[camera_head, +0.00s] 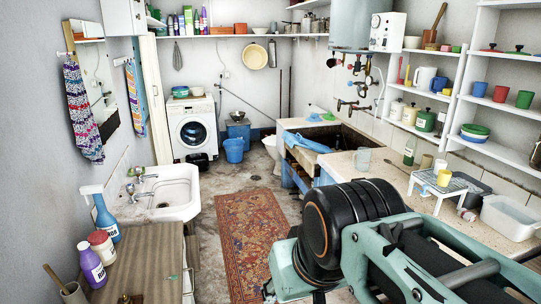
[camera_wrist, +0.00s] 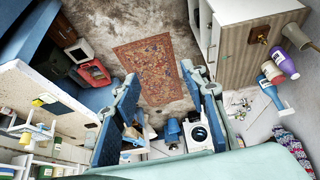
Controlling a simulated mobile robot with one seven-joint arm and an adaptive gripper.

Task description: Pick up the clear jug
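A pale grey, see-through jug (camera_head: 363,159) stands upright on the stone counter in the head view, just behind my arm. It looks like the clear jug. I cannot pick it out with certainty in the wrist view. My gripper (camera_wrist: 160,78) shows in the wrist view with its two blue fingers spread wide apart and nothing between them. The fingers appear over the room, with the floor rug beyond them, and away from the counter. In the head view my arm fills the lower right and its fingers cannot be seen.
The counter (camera_head: 385,178) also holds a green bottle (camera_head: 410,150), a small white rack (camera_head: 438,186) with a yellow cup (camera_head: 444,177), and a white tub (camera_head: 511,216). Wall shelves stand above it. The rug (camera_head: 252,232) lies on open floor by the sink (camera_head: 177,190).

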